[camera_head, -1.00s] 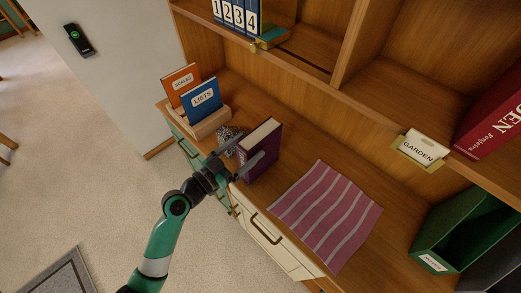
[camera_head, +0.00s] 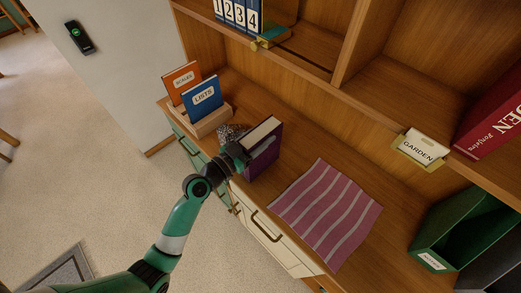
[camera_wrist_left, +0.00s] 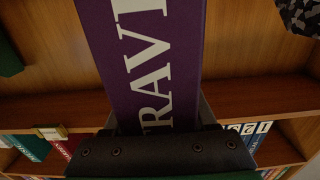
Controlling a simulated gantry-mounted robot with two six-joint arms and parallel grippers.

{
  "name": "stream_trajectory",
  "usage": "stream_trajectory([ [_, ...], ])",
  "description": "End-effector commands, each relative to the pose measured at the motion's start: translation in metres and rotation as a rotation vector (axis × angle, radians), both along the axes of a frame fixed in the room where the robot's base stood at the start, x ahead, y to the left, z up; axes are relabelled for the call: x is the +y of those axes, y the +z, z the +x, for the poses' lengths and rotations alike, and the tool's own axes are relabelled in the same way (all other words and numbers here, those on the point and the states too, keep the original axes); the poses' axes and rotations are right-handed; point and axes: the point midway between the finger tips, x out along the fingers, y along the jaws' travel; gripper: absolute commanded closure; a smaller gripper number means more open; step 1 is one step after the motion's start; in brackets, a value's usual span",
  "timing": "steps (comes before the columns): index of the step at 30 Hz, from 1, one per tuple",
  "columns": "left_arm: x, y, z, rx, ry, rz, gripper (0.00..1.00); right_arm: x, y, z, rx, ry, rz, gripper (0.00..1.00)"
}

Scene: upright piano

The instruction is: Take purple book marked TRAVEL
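The purple book (camera_head: 264,150) stands upright on the wooden desk top, its pale page edges facing up. In the left wrist view the book (camera_wrist_left: 150,60) shows its spine close up, with white letters reading "TRAV" and part of another letter. My left gripper (camera_head: 253,146) is at the spine, with its fingers reaching along the two covers. Grey finger edges show beside the book in the wrist view, but whether they press on it I cannot tell. My right gripper is not in view.
A wooden holder (camera_head: 213,121) with a blue LISTS book (camera_head: 203,98) and an orange book (camera_head: 181,78) stands to the left. A speckled object (camera_head: 230,132) is just behind the book. A striped pink cloth (camera_head: 328,213) lies right. A green box (camera_head: 455,225) stands farther right; shelves rise behind.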

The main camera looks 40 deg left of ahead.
Motion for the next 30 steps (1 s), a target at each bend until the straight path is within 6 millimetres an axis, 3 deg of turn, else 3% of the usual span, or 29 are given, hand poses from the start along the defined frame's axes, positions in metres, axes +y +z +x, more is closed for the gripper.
stream_trajectory([
  [1,0.000,0.000,0.000,0.000,0.000,0.000,0.60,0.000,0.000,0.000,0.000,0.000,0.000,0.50],
  [8,0.000,0.000,0.000,0.000,0.000,0.000,1.00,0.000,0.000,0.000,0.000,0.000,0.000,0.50],
  [23,0.000,0.004,0.000,-0.005,0.001,0.001,1.00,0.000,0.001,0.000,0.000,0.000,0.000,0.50],
  [30,0.000,0.027,0.000,-0.008,0.001,0.003,1.00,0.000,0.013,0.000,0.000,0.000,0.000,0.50],
])
